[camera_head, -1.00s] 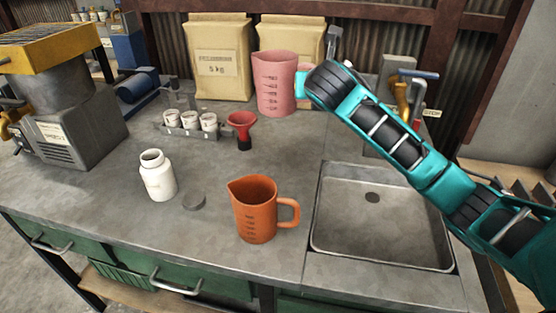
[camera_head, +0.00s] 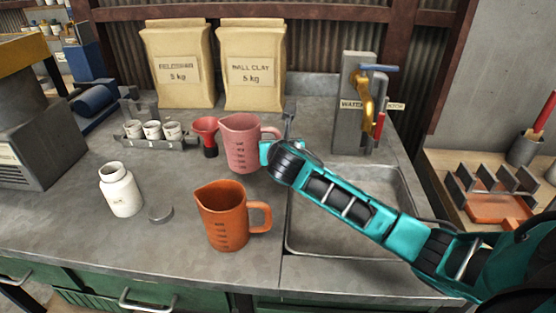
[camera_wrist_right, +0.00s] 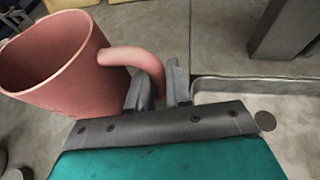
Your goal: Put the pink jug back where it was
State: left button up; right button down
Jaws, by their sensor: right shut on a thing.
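The pink jug (camera_head: 241,145) is upright just right of the red funnel, behind the orange jug. My right gripper (camera_head: 267,150) is at the jug's right side. In the right wrist view my gripper (camera_wrist_right: 160,92) is shut on the handle of the pink jug (camera_wrist_right: 50,65). I cannot tell whether the jug's base touches the counter. The orange jug (camera_head: 226,217) stands on the counter (camera_head: 165,255) with its handle to the right. My left gripper is not in view.
The red funnel (camera_head: 207,135) is close to the pink jug's left. A rack of small cups (camera_head: 152,142), a white bottle (camera_head: 121,190) and a grey lid (camera_head: 160,213) lie further left. The sink (camera_head: 340,250) is under my right arm. Two paper bags (camera_head: 254,75) stand behind.

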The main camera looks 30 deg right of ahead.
notch_tip(320, 180, down, 4)
jog(key=shift+f+b, duration=0.1)
jog(key=shift+b, duration=0.35)
jog(key=c, duration=1.5)
grip_release()
jog(key=o, duration=0.4)
jog(key=shift+o, duration=0.3)
